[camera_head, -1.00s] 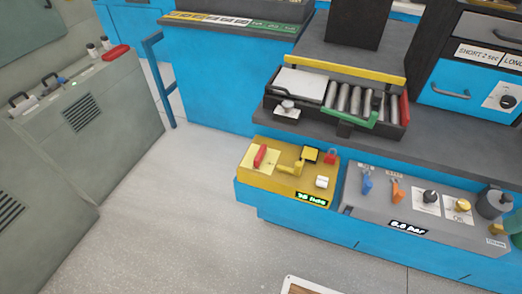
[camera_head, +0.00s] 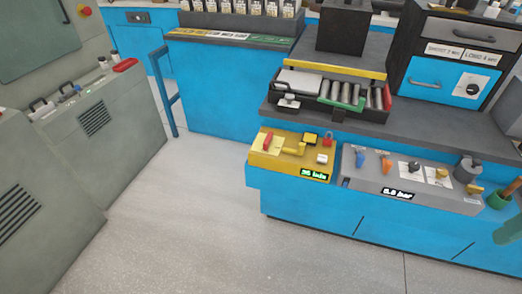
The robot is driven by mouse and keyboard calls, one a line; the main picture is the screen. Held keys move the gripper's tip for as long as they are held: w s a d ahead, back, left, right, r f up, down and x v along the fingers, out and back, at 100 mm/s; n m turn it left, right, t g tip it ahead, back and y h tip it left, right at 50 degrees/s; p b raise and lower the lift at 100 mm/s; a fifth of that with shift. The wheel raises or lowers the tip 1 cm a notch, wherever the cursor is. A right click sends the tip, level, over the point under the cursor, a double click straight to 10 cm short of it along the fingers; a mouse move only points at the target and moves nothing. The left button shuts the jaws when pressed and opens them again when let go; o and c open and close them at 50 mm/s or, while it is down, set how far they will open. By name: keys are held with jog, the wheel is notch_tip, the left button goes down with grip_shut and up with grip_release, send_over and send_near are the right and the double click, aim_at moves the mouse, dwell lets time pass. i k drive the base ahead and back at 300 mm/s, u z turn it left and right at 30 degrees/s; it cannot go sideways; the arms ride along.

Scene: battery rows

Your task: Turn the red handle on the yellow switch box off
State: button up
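The yellow switch box (camera_head: 310,166) sits on the front ledge of the blue bench, right of the picture's middle. Its red handle (camera_head: 267,141) stands on a pale plate at the box's left end. A yellow lever, a black-and-yellow square, a small red padlock-like part (camera_head: 328,138) and a white button block are also on the box. A green lit display (camera_head: 313,175) is on its front; its text is too small to read surely.
A grey panel (camera_head: 405,190) with blue, orange and other knobs adjoins the box on the right. A roller tray (camera_head: 330,90) stands behind. Grey-green cabinets (camera_head: 130,110) stand left, with a blue rail (camera_head: 165,90) between. The floor (camera_head: 230,240) in front is clear.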

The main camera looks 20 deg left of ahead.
aim_at(269, 139)
jog(key=u, duration=0.35)
jog(key=i, duration=1)
jog(key=z, duration=0.2)
